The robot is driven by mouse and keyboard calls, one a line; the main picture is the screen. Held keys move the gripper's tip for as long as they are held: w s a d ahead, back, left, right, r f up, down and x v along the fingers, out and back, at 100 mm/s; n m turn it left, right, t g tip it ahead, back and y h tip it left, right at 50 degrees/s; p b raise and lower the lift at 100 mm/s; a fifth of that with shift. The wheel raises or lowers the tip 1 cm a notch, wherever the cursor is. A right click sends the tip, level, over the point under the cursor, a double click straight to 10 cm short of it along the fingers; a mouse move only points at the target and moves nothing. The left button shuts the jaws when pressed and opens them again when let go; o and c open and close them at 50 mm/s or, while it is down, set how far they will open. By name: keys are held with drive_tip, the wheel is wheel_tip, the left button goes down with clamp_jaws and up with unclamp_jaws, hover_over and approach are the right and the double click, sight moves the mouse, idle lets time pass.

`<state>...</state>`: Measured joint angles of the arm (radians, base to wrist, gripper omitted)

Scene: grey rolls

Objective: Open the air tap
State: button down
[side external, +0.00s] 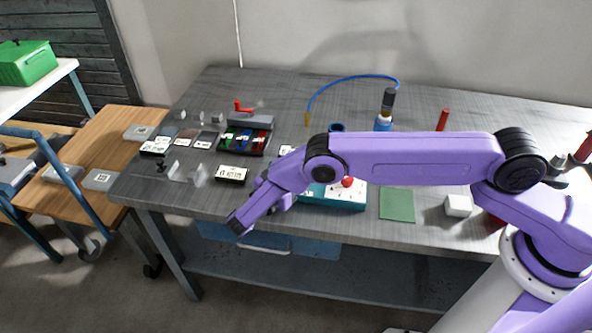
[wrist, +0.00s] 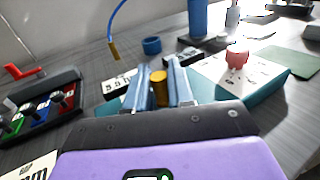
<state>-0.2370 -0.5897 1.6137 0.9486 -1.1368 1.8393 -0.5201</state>
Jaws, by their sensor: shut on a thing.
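My gripper (wrist: 160,78) is shut on a brass-coloured cylinder (wrist: 158,88), seen between its two blue fingers in the wrist view. In the side view my purple arm hides the fingertips and the cylinder. A red lever (side external: 243,107) stands behind the tray of coloured parts; it also shows at the left of the wrist view (wrist: 22,71). A red knob (side external: 347,182) sits on the white top of a teal box (side external: 345,201), right of my gripper. I cannot tell which of these is the air tap. A blue hose (side external: 345,80) with a brass end arches behind.
A dark tray (wrist: 68,80) with green, blue and red parts stands left of my gripper. A blue ring (wrist: 151,45) and a blue bottle (side external: 383,123) stand behind. A green mat (side external: 397,205) and a white block (side external: 458,205) lie at the right.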

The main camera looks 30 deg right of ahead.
drive_tip(key=c, duration=1.1)
unclamp_jaws()
drive_tip(key=v, duration=1.2)
